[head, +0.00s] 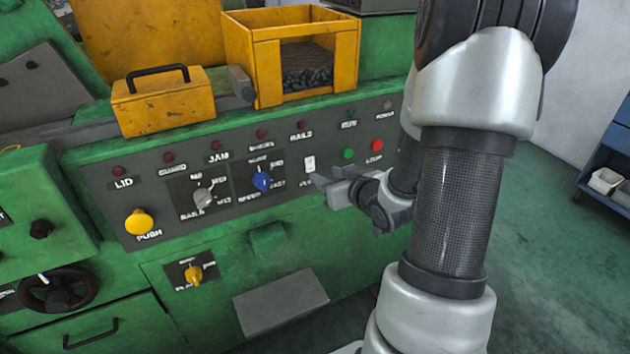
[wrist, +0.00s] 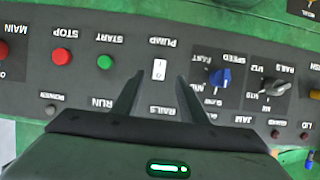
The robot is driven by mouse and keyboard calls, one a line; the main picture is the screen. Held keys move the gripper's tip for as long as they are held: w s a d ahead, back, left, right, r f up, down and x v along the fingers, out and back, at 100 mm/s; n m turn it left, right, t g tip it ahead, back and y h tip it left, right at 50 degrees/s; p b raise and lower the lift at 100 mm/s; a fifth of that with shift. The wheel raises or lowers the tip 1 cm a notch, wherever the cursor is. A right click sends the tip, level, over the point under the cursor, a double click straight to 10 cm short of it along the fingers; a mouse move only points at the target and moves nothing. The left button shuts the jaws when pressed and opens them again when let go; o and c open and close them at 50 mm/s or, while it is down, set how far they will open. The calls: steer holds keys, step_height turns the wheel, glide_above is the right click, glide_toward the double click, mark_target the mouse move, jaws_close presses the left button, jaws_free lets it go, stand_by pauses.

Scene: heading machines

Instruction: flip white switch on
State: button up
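The white switch (head: 310,164) is a small rocker on the dark grey control panel (head: 228,228) of the green machine. In the wrist view, which shows the panel upside down, the white switch (wrist: 158,69) has a PUMP label beside it. I cannot tell whether it is on or off. My gripper (head: 324,174) is close to the panel, just below and right of the switch in the head view. In the wrist view my gripper (wrist: 160,80) is open and empty, with the switch seen between its fingertips. Contact with the switch cannot be made out.
A blue knob (head: 262,182) and a grey knob (head: 203,198) lie left of the switch. Green (head: 348,154) and red (head: 377,145) buttons lie to its right. A yellow push button (head: 139,222) is farther left. A yellow bin (head: 290,60) stands above the panel.

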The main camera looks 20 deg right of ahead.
mark_target(310, 168)
steer(key=b+x, duration=0.1)
steer(key=x, duration=0.7)
steer(key=shift+b, duration=0.4)
steer(key=shift+c, duration=0.3)
